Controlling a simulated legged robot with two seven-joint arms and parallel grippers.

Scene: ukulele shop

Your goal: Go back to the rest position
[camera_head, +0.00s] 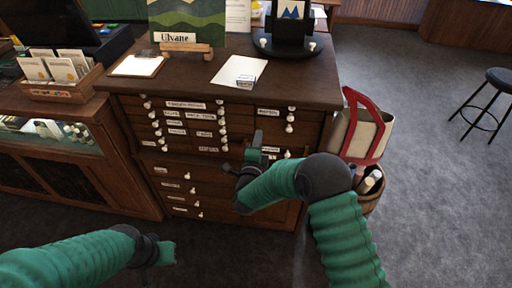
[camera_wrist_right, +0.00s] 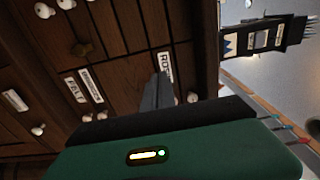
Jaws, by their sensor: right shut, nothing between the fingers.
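My right gripper (camera_head: 256,148) is in front of the wooden drawer cabinet (camera_head: 235,185), near the upper drawers with white knobs and small labels. It is shut and empty. In the right wrist view the closed dark fingers (camera_wrist_right: 157,92) point at the drawer fronts, beside a label and a white knob. I cannot tell whether the fingers touch the wood. My left arm comes in low at the left of the head view, over the floor. Its dark end and green tip (camera_head: 160,252) show, but the finger state is not clear.
On the cabinet top (camera_head: 205,80) are a clipboard (camera_head: 138,65), a white paper (camera_head: 240,71) with a small box (camera_head: 245,81), and a dark stand (camera_head: 290,40). A bag with red straps (camera_head: 365,130) hangs over a basket (camera_head: 370,190) at the right. Carpet (camera_head: 430,190) is clear farther right, near a stool (camera_head: 495,85).

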